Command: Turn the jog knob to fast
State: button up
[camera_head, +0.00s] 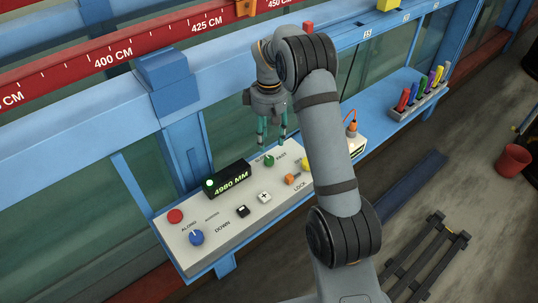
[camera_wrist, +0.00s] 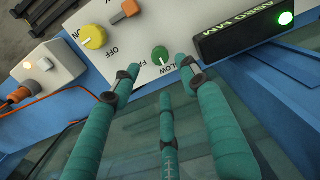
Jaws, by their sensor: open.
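The jog knob is a small green knob (camera_head: 269,160) on the sloping grey control panel (camera_head: 204,245), with FAST printed to its right in the head view. In the wrist view the green knob (camera_wrist: 160,54) is near the top centre, with SLOW partly readable at its right. I cannot tell clearly which way its mark points. My gripper (camera_head: 271,142) hangs above the knob, teal fingers pointing down, open and empty. In the wrist view the fingertips of my gripper (camera_wrist: 155,72) stand on either side of the knob's image, apparently apart from it.
The black 4980 MM display (camera_head: 228,179) with a green lamp stands beside the knob. A yellow knob (camera_wrist: 93,37) and an orange switch (camera_wrist: 130,8) are also nearby. A red button (camera_head: 175,216) and a blue knob (camera_head: 196,237) lie farther left. Glass flume wall rises behind.

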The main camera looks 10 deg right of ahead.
aim_at(268, 158)
notch_tip(268, 158, down, 8)
jog(key=shift+f+p, duration=0.25)
jog(key=shift+p, duration=0.8)
jog(key=shift+c, duration=0.4)
grip_shut()
jog(key=shift+a+b, duration=0.1)
jog(key=shift+b, duration=0.2)
jog(key=m+b, duration=0.2)
jog(key=shift+f+m+b, duration=0.15)
jog(key=shift+m+b, duration=0.2)
jog(key=shift+m, duration=0.05)
jog(key=m+b, duration=0.4)
jog(key=m, duration=0.1)
jog(key=shift+w, duration=0.1)
jog(key=m+b, duration=0.4)
jog(key=m, duration=0.1)
jog(key=shift+m, duration=0.4)
jog(key=shift+d+r+m+b, duration=0.15)
jog(key=shift+m+b, duration=0.4)
jog(key=shift+m, duration=0.55)
jog(key=shift+d+r+m+b, duration=0.15)
jog(key=shift+m+b, duration=0.4)
jog(key=shift+m, duration=0.55)
